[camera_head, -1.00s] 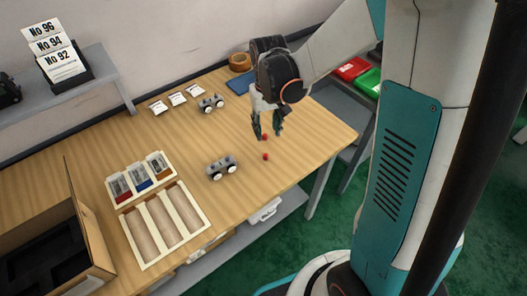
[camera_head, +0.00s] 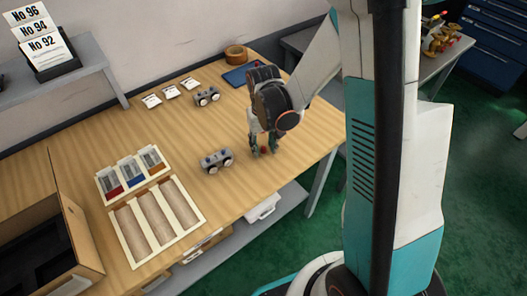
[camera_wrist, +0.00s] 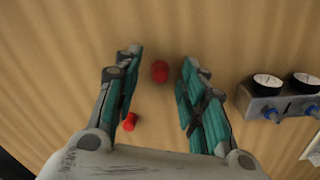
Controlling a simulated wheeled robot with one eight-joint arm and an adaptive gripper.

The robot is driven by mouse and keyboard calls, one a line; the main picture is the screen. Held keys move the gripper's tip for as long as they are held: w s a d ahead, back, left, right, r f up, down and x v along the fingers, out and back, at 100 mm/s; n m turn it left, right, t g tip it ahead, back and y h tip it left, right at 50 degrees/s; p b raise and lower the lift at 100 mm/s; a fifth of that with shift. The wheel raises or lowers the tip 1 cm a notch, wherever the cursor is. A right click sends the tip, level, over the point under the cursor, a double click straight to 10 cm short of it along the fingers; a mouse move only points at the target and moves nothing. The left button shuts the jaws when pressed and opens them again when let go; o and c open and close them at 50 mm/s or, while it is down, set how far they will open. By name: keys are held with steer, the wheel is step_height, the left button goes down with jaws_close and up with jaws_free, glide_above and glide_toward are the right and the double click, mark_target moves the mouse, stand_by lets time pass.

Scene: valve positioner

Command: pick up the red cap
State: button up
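Two small red caps lie on the wooden table. In the wrist view, one red cap (camera_wrist: 160,71) is in the gap between the fingertips of my gripper (camera_wrist: 161,63), with wood showing on both sides of it. The other red cap (camera_wrist: 129,122) is beside the left finger, nearer the palm; I cannot tell if they touch. In the head view my gripper (camera_head: 263,152) points down at the table, with a red cap (camera_head: 263,149) showing between its fingers. The gripper is open, with its fingers apart and holding nothing. The second cap is not clearly visible in the head view.
A grey positioner with two round gauges (camera_head: 216,161) stands left of my gripper; it also shows in the wrist view (camera_wrist: 270,100). Another positioner (camera_head: 207,96) stands further back. A compartment tray (camera_head: 190,240) and an open cardboard box (camera_head: 85,240) are at left.

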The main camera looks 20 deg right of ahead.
steer(key=c, duration=0.8)
steer(key=shift+r, duration=0.15)
